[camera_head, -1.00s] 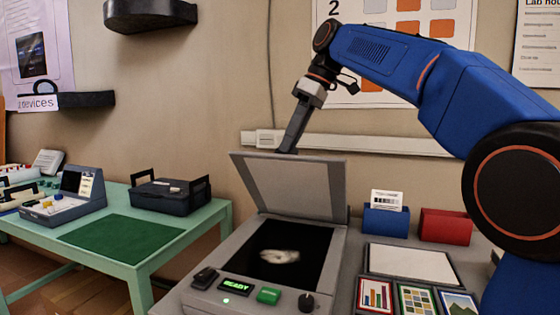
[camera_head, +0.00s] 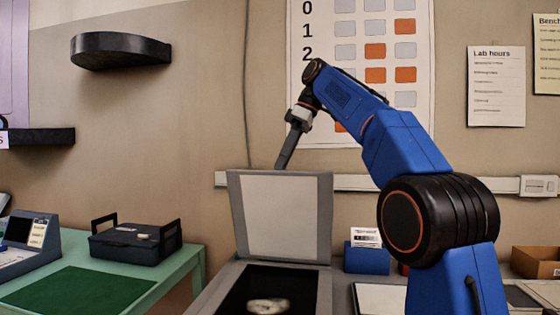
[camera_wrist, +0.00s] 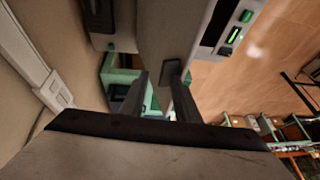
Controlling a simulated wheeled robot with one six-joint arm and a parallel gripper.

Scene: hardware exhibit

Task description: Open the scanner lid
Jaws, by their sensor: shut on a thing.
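The scanner (camera_head: 214,288) stands at the bottom middle of the head view, its front cut off by the picture edge. Its grey lid (camera_head: 283,218) stands raised and nearly upright, pale underside facing me. The dark glass bed (camera_head: 240,291) is uncovered, with a small pale object (camera_head: 268,305) on it. In the wrist view my gripper (camera_wrist: 160,85) is shut on the lid, with a dark tab (camera_wrist: 172,72) beside the fingers; the exact contact is hard to see.
A green table (camera_head: 185,266) with a dark case (camera_head: 136,243) stands at the left. A blue holder (camera_head: 366,258) with a card is right of the lid. A wall rail (camera_head: 345,182) runs behind the lid. A dark shelf (camera_head: 120,51) juts from the wall.

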